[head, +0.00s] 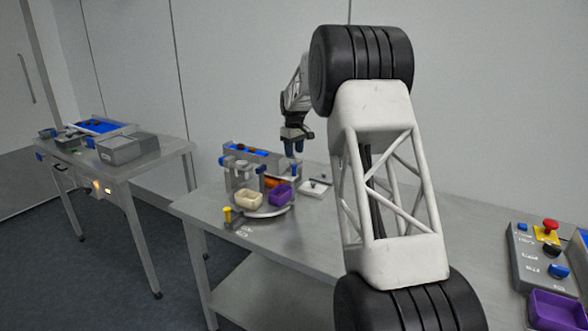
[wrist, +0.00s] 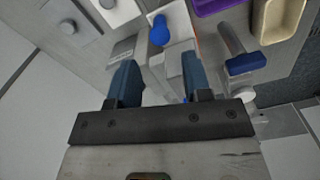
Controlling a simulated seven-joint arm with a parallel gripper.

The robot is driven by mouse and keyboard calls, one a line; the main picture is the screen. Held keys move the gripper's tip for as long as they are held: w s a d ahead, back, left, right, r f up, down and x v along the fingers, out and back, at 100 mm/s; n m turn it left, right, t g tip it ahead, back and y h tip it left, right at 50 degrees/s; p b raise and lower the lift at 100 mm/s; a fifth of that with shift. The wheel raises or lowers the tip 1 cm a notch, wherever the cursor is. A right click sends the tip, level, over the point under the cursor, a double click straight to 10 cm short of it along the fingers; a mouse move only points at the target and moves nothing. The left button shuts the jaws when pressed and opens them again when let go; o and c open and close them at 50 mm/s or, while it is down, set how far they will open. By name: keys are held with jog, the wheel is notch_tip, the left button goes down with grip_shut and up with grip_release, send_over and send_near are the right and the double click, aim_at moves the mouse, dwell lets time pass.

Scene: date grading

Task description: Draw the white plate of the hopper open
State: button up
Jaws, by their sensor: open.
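My gripper (head: 294,150) is over the bench at the right end of the sorting station, pointing down. In the wrist view my gripper (wrist: 158,66) has its two blue fingers apart, with nothing held between them. A blue rounded knob (wrist: 160,30) lies just beyond the fingertips, beside a white surface (wrist: 178,20). I cannot tell for sure whether this surface is the hopper's white plate. A grey block shows between and below the fingers, partly hidden by them. In the head view the hopper's details are too small to make out.
A beige tray (head: 249,199) and a purple tray (head: 280,194) sit at the station's front. A blue-ended lever (wrist: 246,63) stands right of the fingers. A white square with a knob (head: 314,187) lies on the bench. A button box (head: 530,262) is at far right.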

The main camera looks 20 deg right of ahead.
aim_at(294, 165)
jog(key=shift+f, duration=3.9)
grip_shut()
